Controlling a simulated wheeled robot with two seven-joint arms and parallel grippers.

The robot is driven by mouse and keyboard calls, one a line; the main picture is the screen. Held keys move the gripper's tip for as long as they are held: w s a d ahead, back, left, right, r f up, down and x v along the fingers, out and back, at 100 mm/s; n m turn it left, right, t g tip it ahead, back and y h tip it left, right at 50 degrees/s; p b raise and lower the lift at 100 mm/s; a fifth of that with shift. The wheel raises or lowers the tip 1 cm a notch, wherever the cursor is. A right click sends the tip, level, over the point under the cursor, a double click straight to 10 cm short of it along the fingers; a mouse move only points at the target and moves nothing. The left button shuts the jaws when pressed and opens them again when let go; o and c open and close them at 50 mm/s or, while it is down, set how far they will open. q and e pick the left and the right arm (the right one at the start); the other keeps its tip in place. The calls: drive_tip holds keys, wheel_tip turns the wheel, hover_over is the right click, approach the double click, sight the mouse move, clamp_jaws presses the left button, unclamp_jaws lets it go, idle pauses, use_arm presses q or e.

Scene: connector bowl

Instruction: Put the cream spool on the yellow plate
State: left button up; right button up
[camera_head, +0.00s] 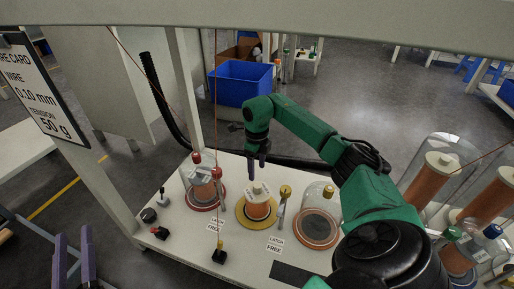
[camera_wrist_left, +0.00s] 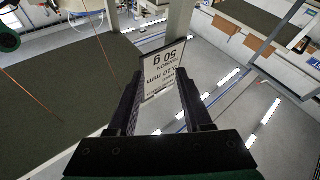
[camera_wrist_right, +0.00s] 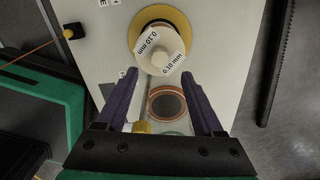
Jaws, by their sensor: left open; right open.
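The cream spool (camera_head: 258,191), with a cream top and copper-coloured winding, stands upright on the yellow plate (camera_head: 243,221). In the right wrist view the cream spool (camera_wrist_right: 160,40) carries labels reading 0.10 mm, and the yellow plate (camera_wrist_right: 176,13) rings it. My right gripper (camera_head: 258,172) is above the spool with its purple fingers open. In the right wrist view the right gripper (camera_wrist_right: 160,78) has nothing between its fingertips. My left gripper (camera_head: 73,262) is open and empty at the lower left, away from the table.
A domed spool on a red base (camera_head: 203,200) stands left of the plate. A domed copper-rimmed base (camera_head: 317,228) stands to its right. A gold-topped post (camera_head: 284,191) rises close beside the plate. A small black stand (camera_head: 219,256) is in front. Larger spools (camera_head: 432,180) stand far right.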

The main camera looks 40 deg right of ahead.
use_arm(q)
drive_tip(key=s+f+g, duration=0.3)
drive_tip(key=f, duration=0.6)
drive_tip(key=s+d+f+n+g+y+p, duration=0.1)
drive_tip(key=s+f+g, duration=0.2)
drive_tip(key=f, duration=0.6)
drive_tip(key=shift+s+d+f+p, duration=0.2)
drive_tip(key=shift+s+p, duration=0.1)
drive_tip(key=shift+s, duration=0.45)
use_arm(e)
wheel_tip(320, 180, up, 4)
drive_tip(key=shift+f, duration=0.15)
